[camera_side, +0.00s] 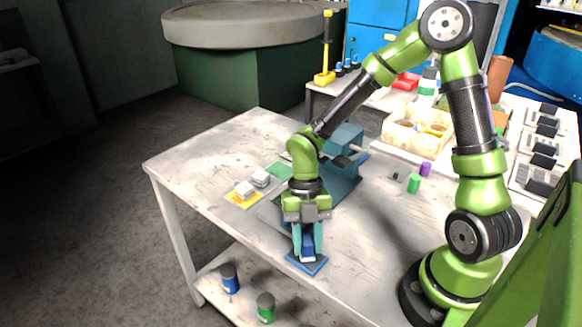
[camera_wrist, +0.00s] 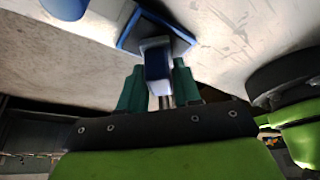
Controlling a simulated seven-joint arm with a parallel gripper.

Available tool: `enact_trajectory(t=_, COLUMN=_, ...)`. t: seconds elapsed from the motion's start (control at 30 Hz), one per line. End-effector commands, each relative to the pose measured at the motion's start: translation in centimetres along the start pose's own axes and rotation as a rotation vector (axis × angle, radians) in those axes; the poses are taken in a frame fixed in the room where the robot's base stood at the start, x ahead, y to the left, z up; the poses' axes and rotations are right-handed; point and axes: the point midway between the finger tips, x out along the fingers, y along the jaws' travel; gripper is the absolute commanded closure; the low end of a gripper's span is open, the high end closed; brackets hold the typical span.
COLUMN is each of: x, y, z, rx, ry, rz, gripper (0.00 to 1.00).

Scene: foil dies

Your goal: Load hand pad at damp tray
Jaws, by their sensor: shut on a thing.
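My gripper (camera_side: 308,240) points down at the table's front edge, with its teal fingers shut on a blue and pale hand pad (camera_side: 307,247). The pad also shows between the fingers in the wrist view (camera_wrist: 157,62). A flat blue square, which looks like the damp tray (camera_side: 318,267), lies on the table right under the pad. Its blue rim also shows in the wrist view (camera_wrist: 128,32). The pad is at or just above the tray; I cannot tell whether they touch. The pad and the gripper hide part of the tray.
A blue-grey machine (camera_side: 342,150) stands behind my gripper. Two pale blocks sit on a yellow card (camera_side: 240,203) and near a green card (camera_side: 279,172) to the left. Green (camera_side: 414,184) and purple (camera_side: 426,168) cylinders stand to the right. The table's left corner is clear.

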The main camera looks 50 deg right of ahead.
Motion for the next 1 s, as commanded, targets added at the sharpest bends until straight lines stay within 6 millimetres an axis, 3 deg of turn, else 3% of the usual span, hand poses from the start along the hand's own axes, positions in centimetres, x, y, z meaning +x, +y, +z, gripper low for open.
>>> enact_trajectory(t=1.0, x=0.89, y=-0.01, z=0.40, rx=0.001, ry=0.000, rz=0.000, gripper=0.91)
